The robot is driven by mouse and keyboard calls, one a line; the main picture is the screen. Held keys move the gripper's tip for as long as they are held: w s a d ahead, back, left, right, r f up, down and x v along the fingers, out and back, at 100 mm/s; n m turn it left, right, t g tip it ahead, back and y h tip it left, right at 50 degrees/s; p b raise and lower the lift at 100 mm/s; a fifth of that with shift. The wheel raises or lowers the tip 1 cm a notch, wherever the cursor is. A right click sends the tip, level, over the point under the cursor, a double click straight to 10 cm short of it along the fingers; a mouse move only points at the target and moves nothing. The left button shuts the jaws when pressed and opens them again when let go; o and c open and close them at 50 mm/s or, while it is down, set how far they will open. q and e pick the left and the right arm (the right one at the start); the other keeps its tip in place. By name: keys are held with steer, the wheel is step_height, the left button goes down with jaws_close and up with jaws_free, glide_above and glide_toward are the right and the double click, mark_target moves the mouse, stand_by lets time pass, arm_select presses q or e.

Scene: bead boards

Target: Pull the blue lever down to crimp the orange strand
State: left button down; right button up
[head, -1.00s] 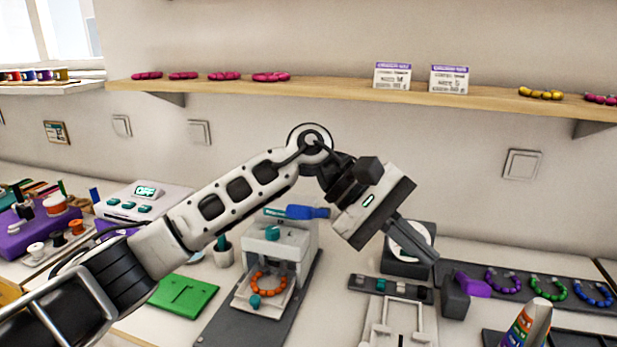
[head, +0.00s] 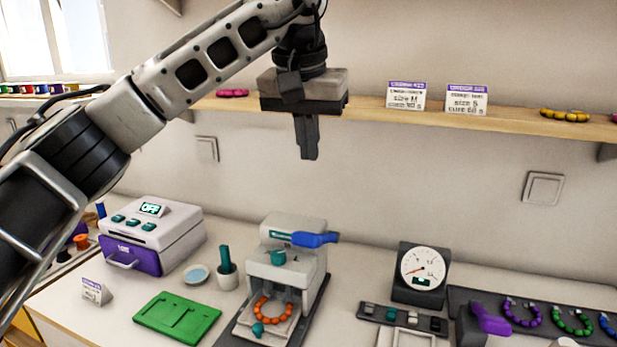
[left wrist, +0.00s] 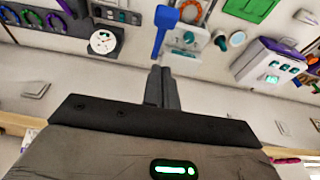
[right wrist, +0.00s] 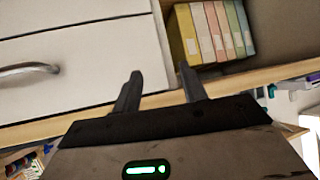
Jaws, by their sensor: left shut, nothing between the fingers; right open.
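A white crimp press (head: 292,236) stands on a dark base on the table, and its blue lever (head: 314,240) sticks out to the right at the top. The orange strand (head: 272,309) lies in a curve on the press bed. My left gripper (head: 308,157) is shut and empty, pointing down above the press and apart from the lever. In the left wrist view the blue lever (left wrist: 161,32) shows just beyond the shut fingertips (left wrist: 161,70). My right gripper (right wrist: 157,75) is open and empty, facing a drawer; it is outside the head view.
A white dial gauge (head: 424,268) stands right of the press, near a purple lever (head: 490,318). A green tray (head: 178,318), a small pot (head: 227,275) and a white and purple oven (head: 150,238) are to the left. A shelf (head: 365,111) runs behind my left gripper.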

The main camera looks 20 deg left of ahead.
arm_select(q)
glide_above(309, 233)
steer(key=w, duration=0.3)
steer(key=f, duration=0.8)
steer(key=shift+s+a+f+p, duration=0.1)
steer(key=shift+s+f+p, duration=0.15)
steer(key=shift+p, duration=0.15)
steer(key=shift+s+f, duration=0.25)
steer(key=shift+f, duration=0.35)
steer(key=shift+s+f, duration=0.25)
steer(key=shift+f, duration=0.3)
steer(key=shift+s+f+p, duration=0.3)
steer(key=shift+s+f, duration=0.1)
steer(key=shift+f, duration=0.35)
arm_select(e)
steer(key=shift+d+r, duration=0.15)
steer(key=shift+r, duration=0.15)
